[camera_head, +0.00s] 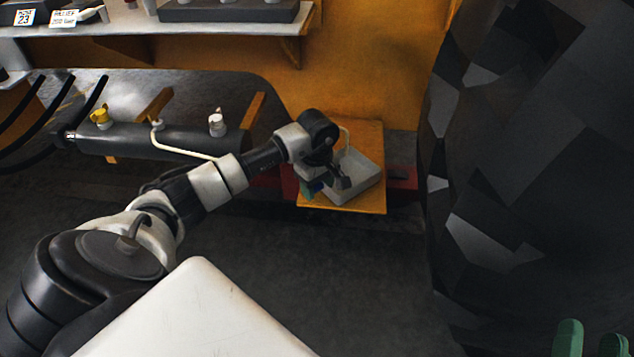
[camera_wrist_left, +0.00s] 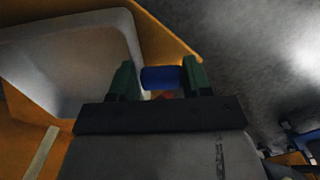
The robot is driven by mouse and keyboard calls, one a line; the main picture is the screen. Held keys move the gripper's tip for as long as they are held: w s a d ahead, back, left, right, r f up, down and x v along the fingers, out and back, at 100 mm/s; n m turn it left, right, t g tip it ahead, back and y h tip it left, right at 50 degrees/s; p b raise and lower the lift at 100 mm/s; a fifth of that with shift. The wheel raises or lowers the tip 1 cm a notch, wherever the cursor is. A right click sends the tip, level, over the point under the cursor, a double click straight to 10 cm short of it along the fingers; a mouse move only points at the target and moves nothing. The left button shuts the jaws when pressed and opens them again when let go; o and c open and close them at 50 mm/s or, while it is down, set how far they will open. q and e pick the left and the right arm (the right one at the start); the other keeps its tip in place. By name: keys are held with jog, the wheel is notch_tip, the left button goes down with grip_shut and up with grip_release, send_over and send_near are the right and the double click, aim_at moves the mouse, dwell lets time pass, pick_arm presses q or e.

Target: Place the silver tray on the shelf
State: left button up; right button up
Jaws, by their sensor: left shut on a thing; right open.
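A pale grey, silver-looking tray (camera_head: 357,190) with raised walls sits on a small orange wooden shelf or platform (camera_head: 371,134). In the left wrist view the tray (camera_wrist_left: 62,62) fills the upper left, over the orange surface (camera_wrist_left: 165,38). My left gripper (camera_head: 328,186) is at the tray's left side. In the wrist view its green fingers (camera_wrist_left: 160,80) are shut on a small blue cylinder (camera_wrist_left: 160,78) next to the tray's edge. Whether the blue cylinder touches the tray I cannot tell. My right gripper (camera_head: 590,340) is open and empty at the bottom right.
A white shelf (camera_head: 220,22) with a dark grey box (camera_head: 230,11) runs along the upper left wall. Below it lies a dark cylinder (camera_head: 150,142) with yellow and white knobs. A large black faceted mass (camera_head: 540,150) fills the right. Dark floor (camera_head: 340,265) is open in front.

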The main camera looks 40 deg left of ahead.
pick_arm(q)
jog(key=o, duration=1.2)
pick_arm(e)
jog(key=shift+r, duration=0.1)
pick_arm(q)
jog(key=shift+r, duration=0.25)
notch_tip(320, 180, up, 12)
jog(key=p, duration=0.3)
jog(key=shift+f+p, duration=0.15)
jog(key=shift+p, duration=0.15)
pick_arm(e)
notch_tip(320, 180, down, 10)
jog(key=s+d+g+h, duration=0.2)
jog(key=g+h, duration=0.1)
jog(key=g, duration=0.6)
jog(key=shift+s+d, duration=0.3)
jog(key=shift+s, duration=0.05)
